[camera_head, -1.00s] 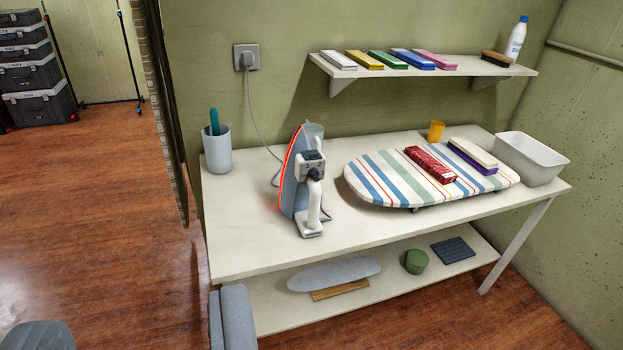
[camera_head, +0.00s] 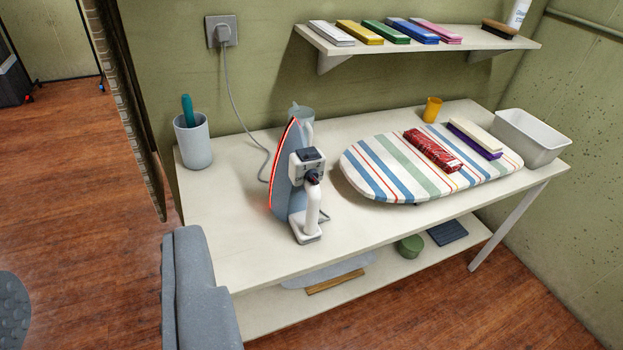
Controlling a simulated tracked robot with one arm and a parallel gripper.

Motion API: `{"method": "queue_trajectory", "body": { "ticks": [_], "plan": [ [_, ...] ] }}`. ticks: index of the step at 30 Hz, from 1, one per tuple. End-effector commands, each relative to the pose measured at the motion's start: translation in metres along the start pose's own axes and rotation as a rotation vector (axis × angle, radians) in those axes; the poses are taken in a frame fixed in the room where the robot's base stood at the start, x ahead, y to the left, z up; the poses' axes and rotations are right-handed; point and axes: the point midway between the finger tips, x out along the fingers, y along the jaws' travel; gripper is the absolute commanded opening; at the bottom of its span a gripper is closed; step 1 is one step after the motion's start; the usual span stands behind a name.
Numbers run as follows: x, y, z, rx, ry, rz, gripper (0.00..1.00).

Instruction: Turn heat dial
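A clothes iron (camera_head: 303,205) stands upright on its heel on the white table (camera_head: 240,240), with its grey soleplate facing left and a glowing red edge. A white block with number marks sits on its upper body. A small dark knob (camera_head: 313,178), which looks like the heat dial, is on that block; its exact setting is too small to read. My gripper (camera_head: 100,258) is at the lower left, its two grey fingers wide apart with nothing between them. It is in front and to the left of the iron, apart from it.
A grey cup (camera_head: 193,145) stands to the left. The cord runs to a wall socket (camera_head: 221,32). A white bin (camera_head: 530,138) stands far right. A wall shelf (camera_head: 345,42) hangs above.

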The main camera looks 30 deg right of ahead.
Motion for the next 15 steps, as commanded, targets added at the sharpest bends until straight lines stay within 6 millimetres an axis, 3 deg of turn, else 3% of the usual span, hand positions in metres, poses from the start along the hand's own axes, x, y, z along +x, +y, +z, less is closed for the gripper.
{"method": "queue_trajectory", "body": {
  "ticks": [1,2,7,11,15],
  "plan": [
    [0.000,0.000,0.000,0.000,0.000,0.000,0.36],
    [0.000,0.000,0.000,0.000,0.000,0.000,0.45],
    [0.019,0.011,-0.001,-0.021,0.016,0.044,0.45],
    [0.065,0.044,0.002,-0.085,0.053,0.147,0.45],
    [0.126,0.091,0.012,-0.209,0.112,0.260,0.45]
  ]
}}
